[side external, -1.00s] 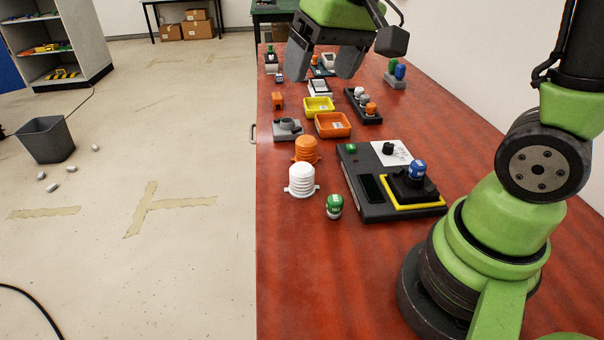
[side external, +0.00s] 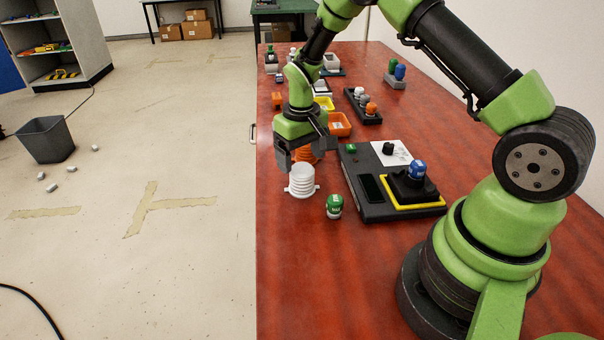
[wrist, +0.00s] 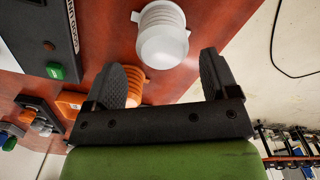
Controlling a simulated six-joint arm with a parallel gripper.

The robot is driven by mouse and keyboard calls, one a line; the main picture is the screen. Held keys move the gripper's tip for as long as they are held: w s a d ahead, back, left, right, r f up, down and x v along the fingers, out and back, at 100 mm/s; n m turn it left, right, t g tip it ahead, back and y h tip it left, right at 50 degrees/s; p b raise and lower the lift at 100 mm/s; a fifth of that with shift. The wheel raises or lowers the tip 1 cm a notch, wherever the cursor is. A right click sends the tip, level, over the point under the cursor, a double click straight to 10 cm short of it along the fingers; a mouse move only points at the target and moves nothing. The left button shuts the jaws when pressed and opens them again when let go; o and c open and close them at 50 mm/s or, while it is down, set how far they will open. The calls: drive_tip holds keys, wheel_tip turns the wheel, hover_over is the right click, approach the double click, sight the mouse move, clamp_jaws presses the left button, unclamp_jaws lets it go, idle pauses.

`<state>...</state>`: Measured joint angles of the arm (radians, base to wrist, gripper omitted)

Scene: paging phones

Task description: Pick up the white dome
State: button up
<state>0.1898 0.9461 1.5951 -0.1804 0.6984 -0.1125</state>
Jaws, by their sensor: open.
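The white dome (side external: 301,182) is a ribbed white piece with small side tabs. It stands upright on the red-brown table, near its left edge. In the wrist view the white dome (wrist: 162,38) lies beyond the fingertips, roughly between their lines. My gripper (side external: 304,158) is open and empty, with its fingers just above and behind the dome in the side view. In the wrist view my gripper (wrist: 166,72) has its two dark fingers spread apart. An orange ribbed dome (side external: 309,155) stands behind the white one, partly hidden by my gripper.
A black device (side external: 372,212) with a yellow-edged pad stands right of the dome. A green-capped piece (side external: 334,206) stands in front. An orange tray (side external: 340,123) and a yellow tray (side external: 325,103) lie behind. The table's front left is clear.

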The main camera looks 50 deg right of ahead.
sight(301, 166)
drive_tip(key=f, duration=0.5)
drive_tip(key=shift+a+f, duration=0.15)
drive_tip(key=shift+a, duration=0.05)
drive_tip(key=shift+c, duration=0.2)
drive_tip(key=c, duration=0.9)
